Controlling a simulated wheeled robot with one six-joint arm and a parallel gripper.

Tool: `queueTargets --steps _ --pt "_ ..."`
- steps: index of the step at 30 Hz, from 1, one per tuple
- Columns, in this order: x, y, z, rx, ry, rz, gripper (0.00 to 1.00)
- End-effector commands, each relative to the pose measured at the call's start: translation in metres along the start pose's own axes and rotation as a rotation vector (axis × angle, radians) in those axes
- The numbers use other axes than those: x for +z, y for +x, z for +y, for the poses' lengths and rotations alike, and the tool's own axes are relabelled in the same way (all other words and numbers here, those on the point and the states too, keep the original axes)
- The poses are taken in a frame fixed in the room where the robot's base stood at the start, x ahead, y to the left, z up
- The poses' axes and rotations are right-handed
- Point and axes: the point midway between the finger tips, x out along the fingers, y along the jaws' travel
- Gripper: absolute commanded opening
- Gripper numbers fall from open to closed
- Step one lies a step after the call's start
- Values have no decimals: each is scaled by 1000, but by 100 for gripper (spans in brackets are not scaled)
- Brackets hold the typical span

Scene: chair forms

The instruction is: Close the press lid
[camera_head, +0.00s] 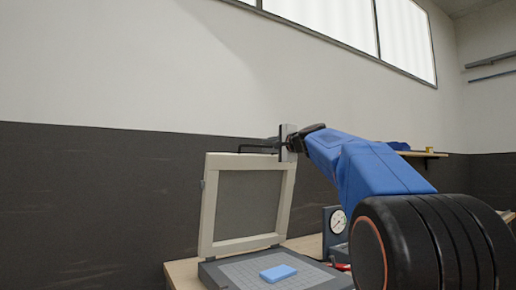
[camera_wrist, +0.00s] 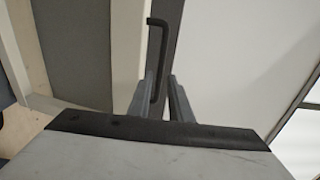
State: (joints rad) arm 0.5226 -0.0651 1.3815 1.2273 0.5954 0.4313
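The press lid (camera_head: 208,215) stands open and nearly upright, a pale frame around a grey panel, hinged at the back of the press base (camera_head: 226,275). Its dark bar handle (camera_head: 256,147) is at the lid's top edge. My gripper (camera_head: 279,144) is at the right end of this handle. In the wrist view the handle (camera_wrist: 157,45) runs down toward my gripper (camera_wrist: 161,84). The two fingers are apart, with the handle's near end beside the left finger. I cannot tell whether they touch. The pale lid frame (camera_wrist: 124,50) is left of the handle.
A light blue block (camera_head: 278,272) lies on the gridded plate of the press base. A gauge (camera_head: 338,221) stands right of the press on the wooden table (camera_head: 182,272). A shelf (camera_head: 425,154) is on the wall behind my arm. The space left of the lid is clear.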

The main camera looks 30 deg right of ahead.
Motion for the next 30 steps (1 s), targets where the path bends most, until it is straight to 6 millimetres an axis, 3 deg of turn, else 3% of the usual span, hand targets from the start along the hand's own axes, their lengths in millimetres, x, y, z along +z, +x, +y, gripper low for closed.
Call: queueTargets --steps 6,12,18,27,30 --pt "0 39 0 1 0 -2 18" --pt "0 64 1 2 0 -2 18" --pt "0 75 0 0 1 0 18" --pt "0 77 0 0 1 0 18" --pt "0 77 0 0 1 0 0"
